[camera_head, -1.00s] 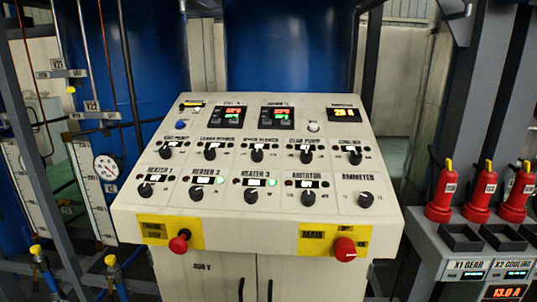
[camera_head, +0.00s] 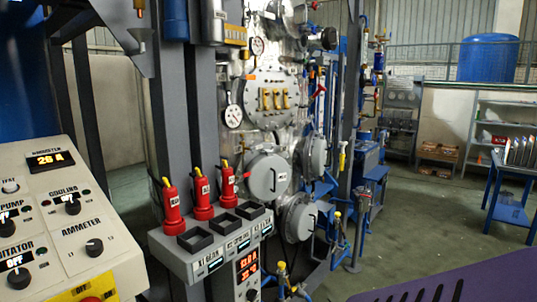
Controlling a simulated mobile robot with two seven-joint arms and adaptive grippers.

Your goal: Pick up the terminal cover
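No part is clearly recognisable as the terminal cover. The grey terminal box (camera_head: 183,262) stands left of centre, labelled X1 GEAR at its left. Several black square frames sit on its top, one of them at the left (camera_head: 195,238). Behind them stand red plugs with yellow tops, including the left one (camera_head: 172,208), the middle one (camera_head: 203,198) and the right one (camera_head: 228,188). A red number display (camera_head: 247,266) is on the box's front. Neither of my grippers is in view.
The control panel (camera_head: 75,215) fills the lower left. Steel vessel with round flanges (camera_head: 268,175) stands behind the box. A blue table (camera_head: 508,212) stands at the right. A purple surface (camera_head: 490,280) crosses the lower right corner. Grey floor between is open.

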